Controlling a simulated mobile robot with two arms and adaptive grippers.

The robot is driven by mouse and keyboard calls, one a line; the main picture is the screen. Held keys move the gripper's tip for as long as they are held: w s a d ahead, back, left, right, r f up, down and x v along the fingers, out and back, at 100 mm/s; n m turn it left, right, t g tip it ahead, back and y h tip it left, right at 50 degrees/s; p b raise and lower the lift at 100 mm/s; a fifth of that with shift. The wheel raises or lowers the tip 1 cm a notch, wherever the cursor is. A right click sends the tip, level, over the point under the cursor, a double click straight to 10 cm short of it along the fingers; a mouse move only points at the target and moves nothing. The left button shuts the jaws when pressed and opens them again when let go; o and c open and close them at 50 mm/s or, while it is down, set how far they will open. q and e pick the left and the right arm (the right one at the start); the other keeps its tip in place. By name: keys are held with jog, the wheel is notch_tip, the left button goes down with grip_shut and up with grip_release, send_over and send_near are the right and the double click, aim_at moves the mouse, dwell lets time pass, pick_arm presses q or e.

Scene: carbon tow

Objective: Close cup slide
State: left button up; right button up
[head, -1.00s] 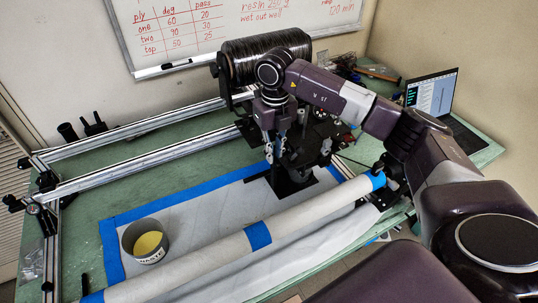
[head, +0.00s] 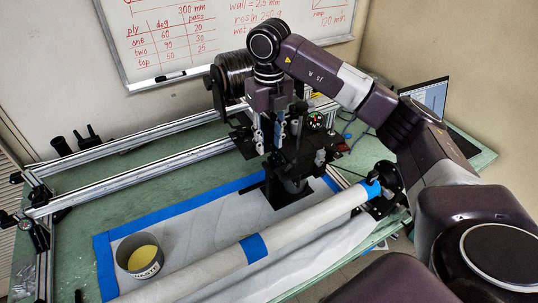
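The dark winding carriage (head: 297,165) stands beside the pale tube, right of the picture's middle, on rails at the back of the bench. A dark cup-like part (head: 294,180) sits low on it. I cannot make out the cup slide for certain or how far it stands open. My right gripper (head: 269,148) points down at the carriage's left side, its fingers apart with a gap between them. Nothing shows clearly between them. I cannot tell whether they touch the carriage. The arm hides part of the carriage's back. My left gripper is not in view.
A long pale tube (head: 205,262) with blue tape crosses the front. A waste cup (head: 139,256) with yellow contents stands on the white sheet. Metal rails (head: 135,180) run along the left. A black spool (head: 232,82) is behind the arm. A laptop (head: 428,96) stands at right.

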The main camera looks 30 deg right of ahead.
notch_tip(320, 180, up, 4)
jog(key=shift+f, duration=0.2)
dwell(0.4)
